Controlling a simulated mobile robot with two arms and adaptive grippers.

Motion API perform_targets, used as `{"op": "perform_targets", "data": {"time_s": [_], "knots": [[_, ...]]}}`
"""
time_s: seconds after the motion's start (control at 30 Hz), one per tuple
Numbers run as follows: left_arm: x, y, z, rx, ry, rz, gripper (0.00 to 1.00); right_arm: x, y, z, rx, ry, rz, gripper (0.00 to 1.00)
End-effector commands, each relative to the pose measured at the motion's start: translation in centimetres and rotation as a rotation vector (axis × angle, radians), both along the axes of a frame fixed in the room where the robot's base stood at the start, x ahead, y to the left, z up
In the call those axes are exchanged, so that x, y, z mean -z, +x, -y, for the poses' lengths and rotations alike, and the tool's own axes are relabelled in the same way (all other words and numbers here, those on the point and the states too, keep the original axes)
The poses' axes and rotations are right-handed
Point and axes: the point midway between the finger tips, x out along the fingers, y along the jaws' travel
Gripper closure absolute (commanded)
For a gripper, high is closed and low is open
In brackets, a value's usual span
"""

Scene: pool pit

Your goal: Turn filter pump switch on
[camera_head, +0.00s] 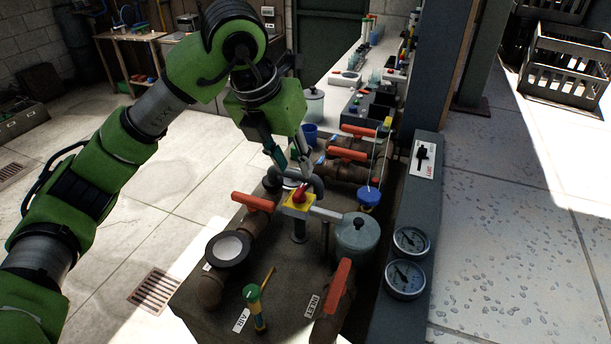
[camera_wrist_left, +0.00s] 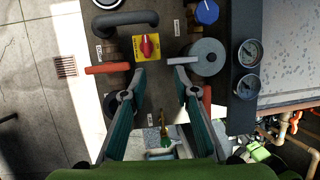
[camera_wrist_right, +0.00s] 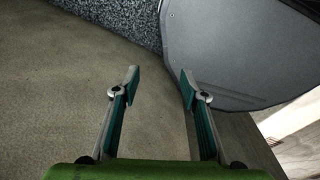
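A red rotary knob on a yellow square plate (camera_head: 299,199) stands on a post amid the pipework; I take it to be the pump switch. In the left wrist view the red knob (camera_wrist_left: 146,45) lies just beyond the fingertips. My left gripper (camera_head: 298,172) points down close to the knob. In its wrist view the left gripper (camera_wrist_left: 160,80) is open, with nothing between the fingers and a visible gap to the knob. My right gripper (camera_wrist_right: 160,80) is open and empty, away from the switch. It is not in the head view.
Orange-handled valves (camera_head: 253,202) and a lidded grey pot (camera_head: 358,236) flank the switch. A curved dark pipe handle (camera_wrist_left: 125,20) lies beside it. Two gauges (camera_head: 405,279) and a black lever switch (camera_head: 422,156) are on the right panel. Open floor lies left.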

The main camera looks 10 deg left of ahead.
Motion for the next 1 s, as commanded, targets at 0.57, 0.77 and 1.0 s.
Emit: {"op": "perform_targets", "data": {"time_s": [0.57, 0.77, 1.0], "knots": [[5.1, 2.8, -0.8, -0.039, 0.09, 0.049, 0.72, -2.2, -1.5, 0.3, 0.001, -0.004, -0.023, 0.6], [8.7, 4.2, -0.5, -0.038, 0.09, 0.051, 0.72, -3.3, -1.1, -0.3, 0.003, 0.003, -0.016, 0.6], [10.9, 5.2, -0.3, -0.038, 0.088, 0.054, 0.72, -3.9, -0.8, -0.6, 0.002, 0.006, -0.011, 0.6]]}}
